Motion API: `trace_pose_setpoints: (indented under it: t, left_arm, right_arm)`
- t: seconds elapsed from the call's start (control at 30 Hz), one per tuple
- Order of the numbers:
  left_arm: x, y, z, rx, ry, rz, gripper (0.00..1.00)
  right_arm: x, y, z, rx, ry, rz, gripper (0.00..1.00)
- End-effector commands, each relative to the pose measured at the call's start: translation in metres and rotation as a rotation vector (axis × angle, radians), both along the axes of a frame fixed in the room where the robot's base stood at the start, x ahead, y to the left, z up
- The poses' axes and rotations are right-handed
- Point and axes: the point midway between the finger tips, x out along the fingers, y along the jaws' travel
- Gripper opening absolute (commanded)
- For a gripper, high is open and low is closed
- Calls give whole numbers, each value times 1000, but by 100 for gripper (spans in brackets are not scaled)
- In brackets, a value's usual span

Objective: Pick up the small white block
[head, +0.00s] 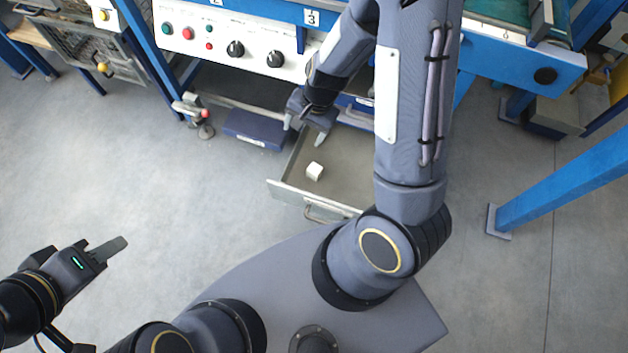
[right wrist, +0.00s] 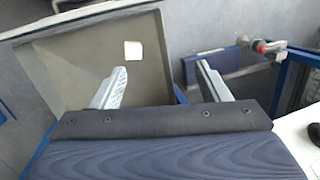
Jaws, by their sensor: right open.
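The small white block (head: 314,171) lies on the floor of an open grey drawer (head: 289,186), near its front left part in the head view.
A blue machine with a control panel (head: 235,42) stands behind the drawer. A dark blue box (head: 254,129) is left of the drawer. The drawer's walls rise around the block. A blue leg (head: 560,178) stands at the right. The floor at left is clear.

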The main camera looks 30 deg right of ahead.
Motion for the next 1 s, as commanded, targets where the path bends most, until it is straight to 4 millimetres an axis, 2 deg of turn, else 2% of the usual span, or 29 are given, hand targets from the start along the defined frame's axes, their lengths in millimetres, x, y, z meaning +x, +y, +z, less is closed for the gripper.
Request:
trace_pose_setpoints:
  t: [0.03,0.1,0.23,0.4,0.73,1.0]
  left_arm:
    - [0,0,-29,0,0,0,36]
    - [0,0,-43,0,0,0,36]
    - [0,0,-60,0,0,0,36]
    - [0,0,-69,0,0,0,36]
    - [0,0,-84,0,-1,0,36]
    - [0,0,-105,0,0,0,36]
  right_arm:
    - [0,-3,-55,-42,44,-25,69]
    - [1,-10,-98,-97,78,-68,69]
    - [0,-21,-151,-178,115,-117,69]
    - [-2,-28,-180,-225,129,-141,69]
    - [-1,-29,-212,-227,131,-143,69]
    - [0,-28,-252,-226,131,-143,69]
